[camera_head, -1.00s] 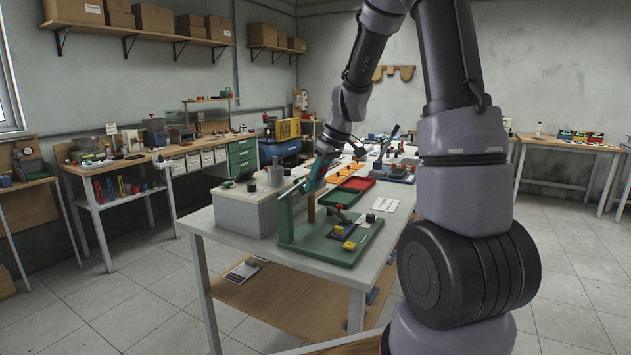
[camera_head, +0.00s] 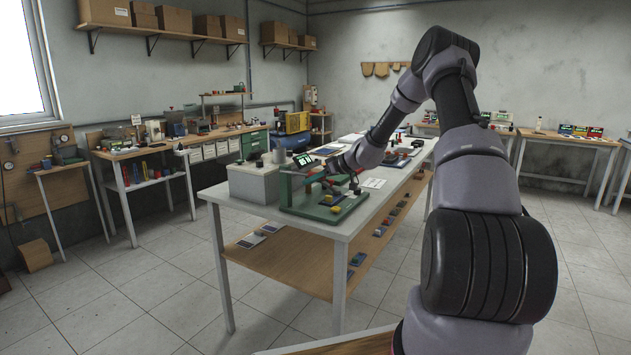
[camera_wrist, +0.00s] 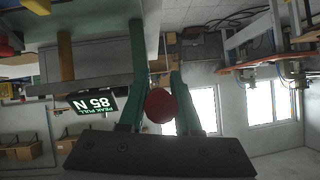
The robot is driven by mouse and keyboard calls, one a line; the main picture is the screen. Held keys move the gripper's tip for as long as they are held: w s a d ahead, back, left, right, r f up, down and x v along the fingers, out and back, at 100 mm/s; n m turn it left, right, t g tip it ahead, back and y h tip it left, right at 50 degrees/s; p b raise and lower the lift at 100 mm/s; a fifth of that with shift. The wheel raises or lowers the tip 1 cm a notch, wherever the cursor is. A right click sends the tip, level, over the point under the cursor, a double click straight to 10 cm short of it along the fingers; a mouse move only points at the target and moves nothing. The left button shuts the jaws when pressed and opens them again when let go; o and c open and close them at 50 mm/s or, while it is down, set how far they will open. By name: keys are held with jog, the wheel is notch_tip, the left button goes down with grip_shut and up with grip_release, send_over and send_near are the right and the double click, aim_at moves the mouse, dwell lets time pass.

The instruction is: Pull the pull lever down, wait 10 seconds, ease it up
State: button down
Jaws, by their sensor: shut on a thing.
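A red ball knob (camera_wrist: 160,106) shows between my two teal fingers in the wrist view, and my gripper (camera_wrist: 158,75) is shut on it. I take it for the knob of the pull lever; the lever's rod is not clearly seen. In the head view my gripper reaches down over the green fixture (camera_head: 318,212) on the bench, and the knob is hidden there.
A grey box (camera_head: 254,183) stands left of the fixture on the white bench (camera_head: 345,229). A yellow block (camera_head: 336,209) lies on the fixture's base. More devices crowd the bench farther back. A wooden shelf below (camera_head: 290,262) holds several small items.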

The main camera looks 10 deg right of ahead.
jog(key=shift+d+f, duration=0.1)
jog(key=shift+f, duration=0.2)
jog(key=c, duration=0.6)
grip_release()
jog(key=shift+r, duration=0.15)
jog(key=v, duration=1)
jog(key=shift+s+d, duration=0.25)
